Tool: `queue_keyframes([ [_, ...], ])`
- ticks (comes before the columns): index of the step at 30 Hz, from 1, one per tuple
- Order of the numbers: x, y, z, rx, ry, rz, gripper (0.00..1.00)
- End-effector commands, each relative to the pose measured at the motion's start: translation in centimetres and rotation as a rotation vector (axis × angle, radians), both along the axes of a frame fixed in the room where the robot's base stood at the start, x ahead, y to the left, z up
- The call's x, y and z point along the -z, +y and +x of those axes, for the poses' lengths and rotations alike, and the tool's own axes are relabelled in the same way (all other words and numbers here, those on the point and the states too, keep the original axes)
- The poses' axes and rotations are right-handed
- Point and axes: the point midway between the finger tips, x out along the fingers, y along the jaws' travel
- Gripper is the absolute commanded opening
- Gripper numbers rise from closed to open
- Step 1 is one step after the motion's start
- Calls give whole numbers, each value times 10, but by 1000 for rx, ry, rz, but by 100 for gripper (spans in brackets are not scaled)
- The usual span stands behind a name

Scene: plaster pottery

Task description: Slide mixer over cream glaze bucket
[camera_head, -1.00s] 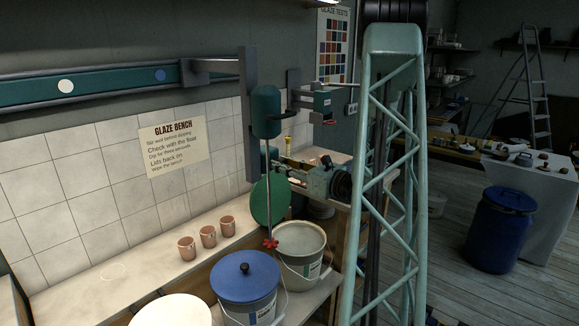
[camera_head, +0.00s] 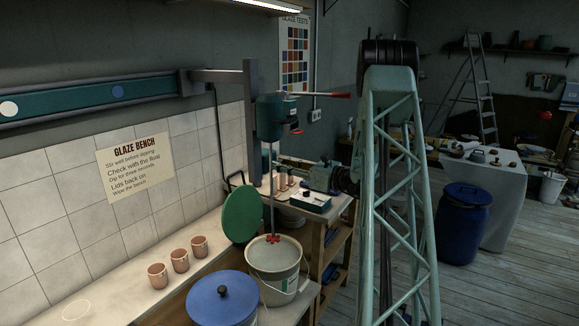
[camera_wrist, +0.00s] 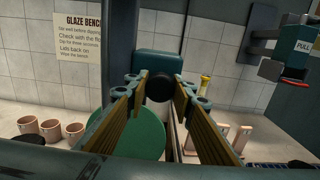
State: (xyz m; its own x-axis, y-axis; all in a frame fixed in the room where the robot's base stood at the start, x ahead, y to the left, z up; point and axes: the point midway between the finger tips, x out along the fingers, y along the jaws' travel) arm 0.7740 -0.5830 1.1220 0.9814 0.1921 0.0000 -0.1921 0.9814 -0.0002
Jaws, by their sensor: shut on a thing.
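The mixer has a teal motor body (camera_head: 268,118) on a grey upright of the wall rail, with a thin shaft (camera_head: 271,190) ending in a red paddle (camera_head: 274,240). The paddle lines up with the mouth of an open bucket of pale glaze (camera_head: 275,283); its exact height above the glaze is hard to tell. In the wrist view my gripper (camera_wrist: 160,88) is shut on a black round knob in front of the mixer's teal body (camera_wrist: 158,62).
A green lid (camera_head: 241,215) leans behind the open bucket. A blue-lidded bucket (camera_head: 222,300) stands to its left. Several terracotta cups (camera_head: 180,260) stand on the bench. A tool with a red end (camera_head: 322,95) projects right of the mixer.

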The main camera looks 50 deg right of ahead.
Motion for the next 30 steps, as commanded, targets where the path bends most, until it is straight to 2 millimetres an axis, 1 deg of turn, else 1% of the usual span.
queue_keyframes([
  [3,-1,-1,3,-1,0,0,4],
  [11,-1,-3,3,2,-1,-1,4],
  [12,-1,-3,3,3,-1,-1,24],
  [16,-1,-3,3,2,-1,-1,35],
  [17,-1,-2,3,2,-1,-1,37],
  [30,-1,-2,0,0,0,0,37],
])
